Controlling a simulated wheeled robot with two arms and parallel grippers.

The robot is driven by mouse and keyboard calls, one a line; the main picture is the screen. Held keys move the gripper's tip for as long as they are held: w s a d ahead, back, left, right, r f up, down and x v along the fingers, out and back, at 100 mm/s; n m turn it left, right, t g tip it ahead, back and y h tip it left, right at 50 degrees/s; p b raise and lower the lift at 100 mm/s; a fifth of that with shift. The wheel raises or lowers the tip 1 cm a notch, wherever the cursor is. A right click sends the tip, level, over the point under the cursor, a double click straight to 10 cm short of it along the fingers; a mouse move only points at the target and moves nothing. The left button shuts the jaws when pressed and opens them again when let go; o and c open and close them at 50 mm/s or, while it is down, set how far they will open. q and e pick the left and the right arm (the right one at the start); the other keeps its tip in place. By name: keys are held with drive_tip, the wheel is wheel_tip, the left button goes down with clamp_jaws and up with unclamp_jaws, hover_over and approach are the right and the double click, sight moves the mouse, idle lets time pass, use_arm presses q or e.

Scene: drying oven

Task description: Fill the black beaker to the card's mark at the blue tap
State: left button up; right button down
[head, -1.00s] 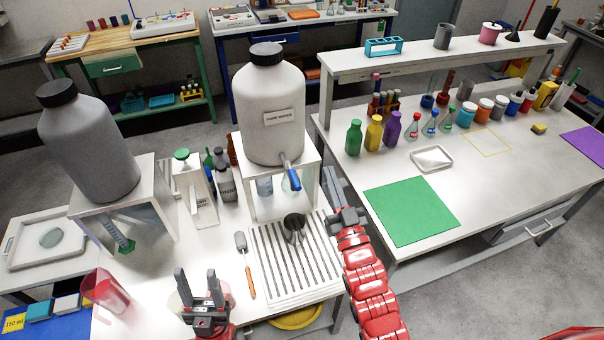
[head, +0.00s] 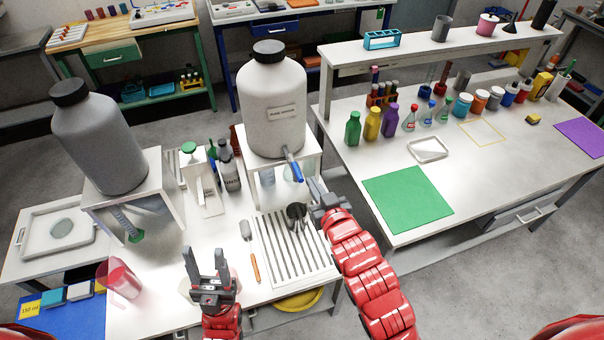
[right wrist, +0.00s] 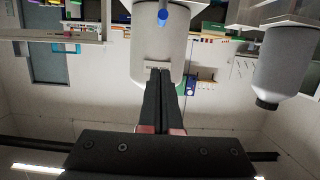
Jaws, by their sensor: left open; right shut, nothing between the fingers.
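The black beaker (head: 295,212) stands on the slatted drain board (head: 318,262) below the blue tap (head: 295,172) of the right-hand grey tank (head: 272,115). Its inside and any water level are too small to read. The yellow card (head: 29,309) reading 150 ml lies at the lower left. My right gripper (head: 314,187) is shut and empty, just right of the tap and beaker, seemingly apart from the tap. In the upside-down right wrist view, its closed fingers (right wrist: 160,72) show before the tank, with the tap (right wrist: 163,16) at the top. My left gripper (head: 207,255) is open and empty over the table front.
A second grey tank (head: 98,140) with a green tap (head: 136,236) stands left. A red-tinted jug (head: 123,278) is at the table's front left. An orange-handled tool (head: 254,262) lies left of the drain board. Bottles (head: 228,172) stand between the tanks.

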drive_tip(key=shift+w+f+b, duration=0.6)
drive_tip(key=shift+w+b, duration=0.45)
drive_tip(key=shift+b, duration=1.25)
drive_tip(key=p, duration=0.2)
hover_over(301, 179)
drive_tip(key=shift+w+a+f, duration=0.1)
drive_tip(key=shift+f, duration=0.35)
wheel_tip(301, 179, down, 3)
drive_tip(key=shift+r+p, duration=0.1)
drive_tip(key=shift+p, duration=0.7)
drive_tip(key=shift+f, duration=0.75)
